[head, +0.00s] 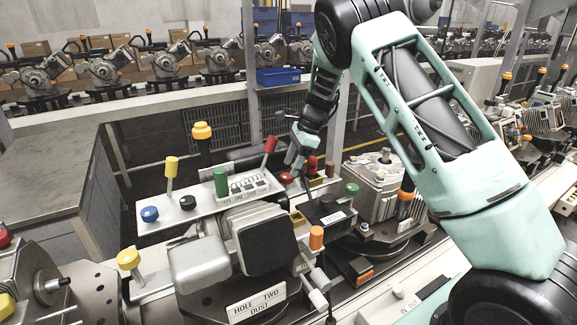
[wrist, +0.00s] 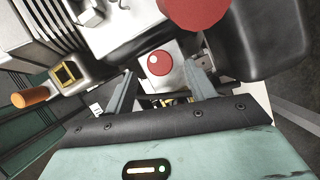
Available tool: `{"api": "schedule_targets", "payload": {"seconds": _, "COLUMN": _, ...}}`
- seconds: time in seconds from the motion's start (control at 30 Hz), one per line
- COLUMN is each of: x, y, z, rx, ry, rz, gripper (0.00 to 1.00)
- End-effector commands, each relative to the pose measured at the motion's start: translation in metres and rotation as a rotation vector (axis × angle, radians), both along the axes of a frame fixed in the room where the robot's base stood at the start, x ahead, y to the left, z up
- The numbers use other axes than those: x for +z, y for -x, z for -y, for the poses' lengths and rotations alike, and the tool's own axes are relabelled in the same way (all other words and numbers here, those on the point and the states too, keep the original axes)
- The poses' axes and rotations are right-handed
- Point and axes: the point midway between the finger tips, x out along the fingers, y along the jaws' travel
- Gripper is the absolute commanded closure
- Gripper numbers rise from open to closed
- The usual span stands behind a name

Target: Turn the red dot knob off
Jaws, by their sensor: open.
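In the head view my gripper (head: 292,161) is at the end of the mint-green arm, low over the back of the control panel. A small round red knob (head: 286,177) sits just below its fingers. In the wrist view my gripper (wrist: 160,70) is open, with its two grey fingers spread wide. A round red cap (wrist: 159,64) on a white plate shows between and beyond the fingertips. It appears to be the red dot knob, and I see no contact. Its on or off position cannot be told.
A red-tipped lever (head: 270,145) stands left of my gripper and a red post (head: 312,166) right of it. A large red round top (wrist: 194,10) is close in the wrist view. A green cylinder (head: 220,181), yellow lever (head: 171,167) and blue knob (head: 150,214) are further left.

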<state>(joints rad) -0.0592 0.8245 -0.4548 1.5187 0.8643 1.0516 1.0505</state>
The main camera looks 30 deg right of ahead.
Motion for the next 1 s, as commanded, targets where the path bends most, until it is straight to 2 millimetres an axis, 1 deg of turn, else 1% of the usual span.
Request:
{"api": "schedule_targets", "payload": {"seconds": 0.1, "x": -0.014, "y": -0.001, "z": -0.007, "rx": 0.002, "ry": -0.001, "rz": -0.004, "gripper": 0.45}}
{"api": "schedule_targets", "payload": {"seconds": 0.23, "x": -0.026, "y": -0.002, "z": -0.011, "rx": 0.001, "ry": 0.0, "rz": -0.002, "gripper": 0.45}}
{"api": "schedule_targets", "payload": {"seconds": 0.4, "x": -0.032, "y": -0.003, "z": -0.013, "rx": 0.0, "ry": -0.001, "rz": -0.001, "gripper": 0.45}}
{"api": "schedule_targets", "payload": {"seconds": 0.6, "x": -0.032, "y": -0.003, "z": -0.013, "rx": 0.001, "ry": -0.001, "rz": 0.0, "gripper": 0.45}}
{"api": "schedule_targets", "payload": {"seconds": 0.67, "x": -0.032, "y": -0.003, "z": -0.013, "rx": 0.001, "ry": -0.001, "rz": 0.001, "gripper": 0.62}}
{"api": "schedule_targets", "payload": {"seconds": 0.7, "x": -0.032, "y": -0.003, "z": -0.013, "rx": 0.0, "ry": -0.001, "rz": 0.0, "gripper": 0.73}}
{"api": "schedule_targets", "payload": {"seconds": 0.77, "x": -0.032, "y": -0.003, "z": -0.013, "rx": 0.0, "ry": -0.001, "rz": -0.001, "gripper": 0.89}}
{"api": "schedule_targets", "payload": {"seconds": 1.0, "x": -0.032, "y": -0.003, "z": -0.013, "rx": 0.011, "ry": -0.001, "rz": 0.0, "gripper": 0.9}}
